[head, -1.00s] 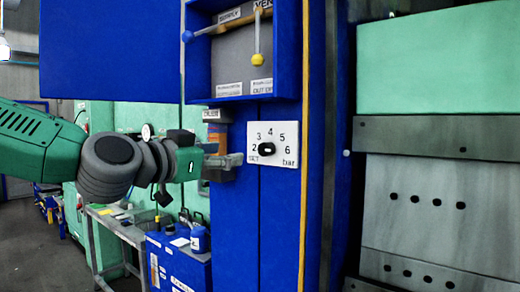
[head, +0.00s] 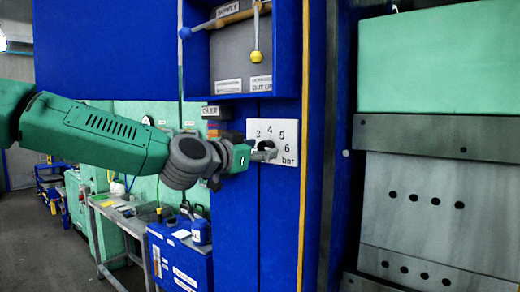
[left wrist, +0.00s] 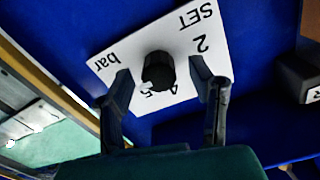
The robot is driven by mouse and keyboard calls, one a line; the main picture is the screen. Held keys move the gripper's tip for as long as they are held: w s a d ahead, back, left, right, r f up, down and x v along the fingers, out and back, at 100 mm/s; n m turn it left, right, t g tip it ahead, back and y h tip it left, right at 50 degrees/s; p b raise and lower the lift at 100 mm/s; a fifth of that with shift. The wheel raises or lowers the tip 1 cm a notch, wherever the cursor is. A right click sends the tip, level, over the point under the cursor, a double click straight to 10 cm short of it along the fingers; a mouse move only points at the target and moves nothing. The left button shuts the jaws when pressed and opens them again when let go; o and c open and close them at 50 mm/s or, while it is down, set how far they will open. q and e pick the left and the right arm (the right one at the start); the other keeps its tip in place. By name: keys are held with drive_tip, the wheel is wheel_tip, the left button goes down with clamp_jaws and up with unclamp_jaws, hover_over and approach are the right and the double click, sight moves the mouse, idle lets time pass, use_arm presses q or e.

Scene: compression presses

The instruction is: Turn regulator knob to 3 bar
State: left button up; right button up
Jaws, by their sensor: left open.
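The regulator knob (left wrist: 158,72) is black and round and sits on a white dial plate (left wrist: 192,42), which appears upside down in the left wrist view. SET, 2 and bar are readable there; the knob's setting cannot be told. In the head view the dial plate (head: 286,128) shows 3 to 6 and bar, and the gripper partly hides the knob. My left gripper (left wrist: 160,74) is open, with one finger on each side of the knob; gaps show, and contact cannot be made out. It also shows at the plate in the head view (head: 264,153). My right gripper is not in view.
The plate is on a blue cabinet panel (head: 278,220). A blue box with levers (head: 232,60) is above it. A small labelled fixture (head: 216,122) is just left of the plate. A workbench (head: 110,212) and a blue container (head: 180,262) stand lower left.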

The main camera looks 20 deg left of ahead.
use_arm(q)
clamp_jaws()
